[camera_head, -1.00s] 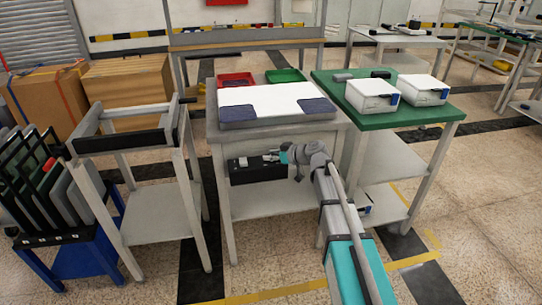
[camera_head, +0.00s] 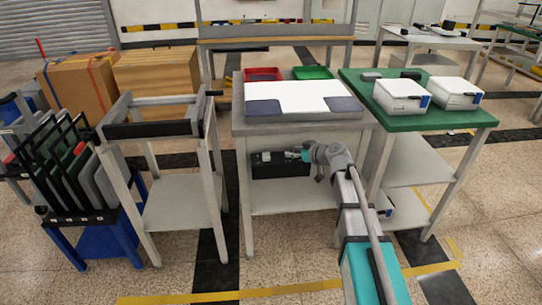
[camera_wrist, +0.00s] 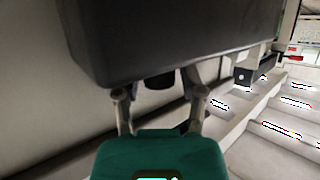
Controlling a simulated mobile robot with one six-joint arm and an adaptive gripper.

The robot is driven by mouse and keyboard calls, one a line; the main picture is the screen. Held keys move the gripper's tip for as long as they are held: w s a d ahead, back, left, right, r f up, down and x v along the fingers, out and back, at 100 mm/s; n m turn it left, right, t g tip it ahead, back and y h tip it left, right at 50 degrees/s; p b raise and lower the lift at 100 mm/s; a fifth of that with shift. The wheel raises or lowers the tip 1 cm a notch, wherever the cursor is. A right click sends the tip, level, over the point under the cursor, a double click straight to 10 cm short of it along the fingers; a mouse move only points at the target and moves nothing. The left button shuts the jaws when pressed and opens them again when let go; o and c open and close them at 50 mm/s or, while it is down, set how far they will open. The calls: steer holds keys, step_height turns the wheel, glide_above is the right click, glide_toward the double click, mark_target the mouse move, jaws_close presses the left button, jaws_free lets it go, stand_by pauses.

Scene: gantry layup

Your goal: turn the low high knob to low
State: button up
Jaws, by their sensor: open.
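A black control box (camera_head: 270,169) is mounted under the front of the grey table, with a small light patch on its face. In the wrist view the dark box (camera_wrist: 170,40) fills the upper middle. A short black knob (camera_wrist: 160,80) juts out below its edge; its marking and the low and high labels cannot be read. My gripper (camera_wrist: 161,94) is open, with one fingertip on each side of the knob and gaps showing between. In the head view my gripper (camera_head: 300,154) is at the right part of the box and hides some of it.
The grey table (camera_head: 300,127) above the box carries a white sheet (camera_head: 305,97), a red tray (camera_head: 263,74) and a green tray (camera_head: 312,73). A green-topped table (camera_head: 400,117) stands close at right, an empty frame stand (camera_head: 180,205) at left. The floor in front is clear.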

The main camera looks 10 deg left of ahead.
steer(key=shift+m+t+h, duration=1.8)
steer(key=shift+m+t, duration=0.1)
steer(key=shift+m, duration=0.3)
steer(key=shift+m+t+h, duration=1.1)
steer(key=shift+m+h, duration=1.2)
steer(key=shift+h, duration=0.2)
steer(key=shift+m+h, duration=1.5)
steer(key=shift+h, duration=0.3)
steer(key=shift+w+m+h, duration=0.1)
steer(key=shift+m+h, duration=0.6)
steer(key=shift+h, duration=0.1)
steer(key=shift+m+g+h, duration=1)
steer(key=shift+m+h, duration=1.2)
steer(key=shift+h, duration=0.2)
steer(key=p+v, duration=0.5)
steer(key=v, duration=0.9)
